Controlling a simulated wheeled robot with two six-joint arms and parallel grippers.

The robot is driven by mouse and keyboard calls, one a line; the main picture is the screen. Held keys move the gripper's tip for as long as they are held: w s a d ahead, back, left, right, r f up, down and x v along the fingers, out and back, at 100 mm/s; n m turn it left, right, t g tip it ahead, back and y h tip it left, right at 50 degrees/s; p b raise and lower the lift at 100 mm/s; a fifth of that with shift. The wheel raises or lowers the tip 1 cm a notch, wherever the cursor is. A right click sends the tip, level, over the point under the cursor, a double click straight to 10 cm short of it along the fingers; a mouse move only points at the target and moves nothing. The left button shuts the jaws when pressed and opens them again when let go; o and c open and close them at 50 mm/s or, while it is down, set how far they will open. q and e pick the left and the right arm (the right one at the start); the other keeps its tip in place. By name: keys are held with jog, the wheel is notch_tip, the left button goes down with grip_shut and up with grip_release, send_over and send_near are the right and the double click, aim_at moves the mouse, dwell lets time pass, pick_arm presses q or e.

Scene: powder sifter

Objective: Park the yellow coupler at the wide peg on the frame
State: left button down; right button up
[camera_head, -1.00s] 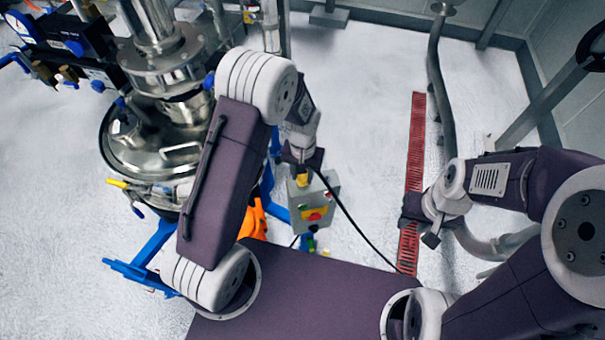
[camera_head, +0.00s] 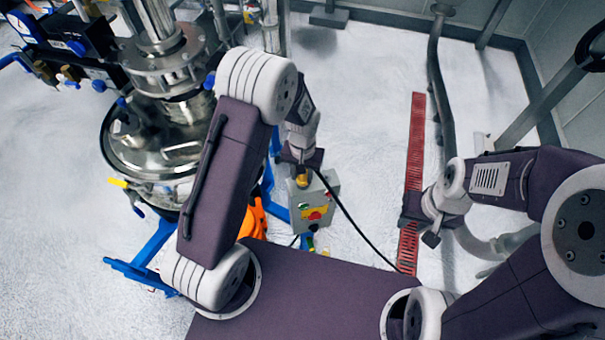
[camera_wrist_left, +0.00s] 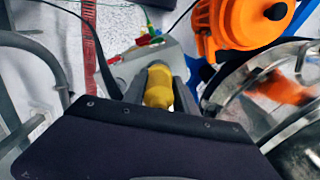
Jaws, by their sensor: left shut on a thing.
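The yellow coupler (camera_wrist_left: 159,85) is between the two dark fingers of my left gripper (camera_wrist_left: 160,97), which is shut on it in the left wrist view. In the head view, a small yellow part of the coupler (camera_head: 302,181) shows below my left gripper (camera_head: 302,168), in front of a grey control box (camera_head: 325,188). The blue frame (camera_head: 150,250) stands under the steel sifter (camera_head: 150,160), partly hidden by my left arm. I cannot make out the wide peg. My right gripper (camera_head: 430,225) hangs at the right, away from the coupler; its fingers are not clear.
A black cable (camera_head: 350,220) runs from near my left gripper to the floor. An orange machine part (camera_wrist_left: 240,22) and steel rims are close on the right in the wrist view. A red floor grate (camera_head: 415,150) and grey pipe (camera_head: 437,80) lie right; pale floor between is clear.

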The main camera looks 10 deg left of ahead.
pick_arm(q)
jog(key=shift+f+b, duration=0.6)
jog(key=shift+f, duration=0.25)
dwell(0.7)
jog(key=c, duration=0.9)
grip_release()
jog(key=shift+w+r, duration=0.1)
jog(key=shift+r, duration=0.3)
notch_tip(320, 180, up, 8)
jog(key=shift+r+b, duration=0.2)
jog(key=shift+b, duration=0.9)
